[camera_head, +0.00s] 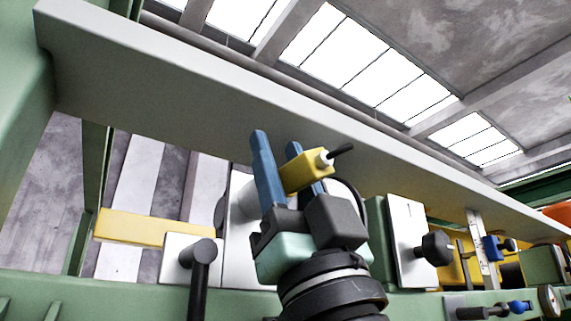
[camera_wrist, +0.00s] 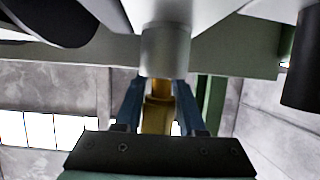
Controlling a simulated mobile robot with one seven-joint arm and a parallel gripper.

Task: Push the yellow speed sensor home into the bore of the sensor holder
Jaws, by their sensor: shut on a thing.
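The yellow speed sensor (camera_head: 304,172) is between the blue fingers of my gripper (camera_head: 277,142), with a pale collar and black cable end pointing up right. In the wrist view, my gripper (camera_wrist: 159,92) is shut on the sensor's yellow body (camera_wrist: 157,116). The sensor's narrower golden nose points at the grey cylindrical sensor holder (camera_wrist: 166,52) and meets its near end in the picture. The bore is hidden, so I cannot tell how deep the nose sits. In the head view, the fingers partly cover a pale round part, possibly the holder.
A long grey beam (camera_head: 200,85) runs close behind my gripper. A yellow bar (camera_head: 145,228) and a black-handled lever (camera_head: 202,255) are at left. A white plate (camera_head: 405,235) with a black knob (camera_head: 436,246) stands at right. A dark cylinder (camera_wrist: 302,65) hangs at the wrist view's right.

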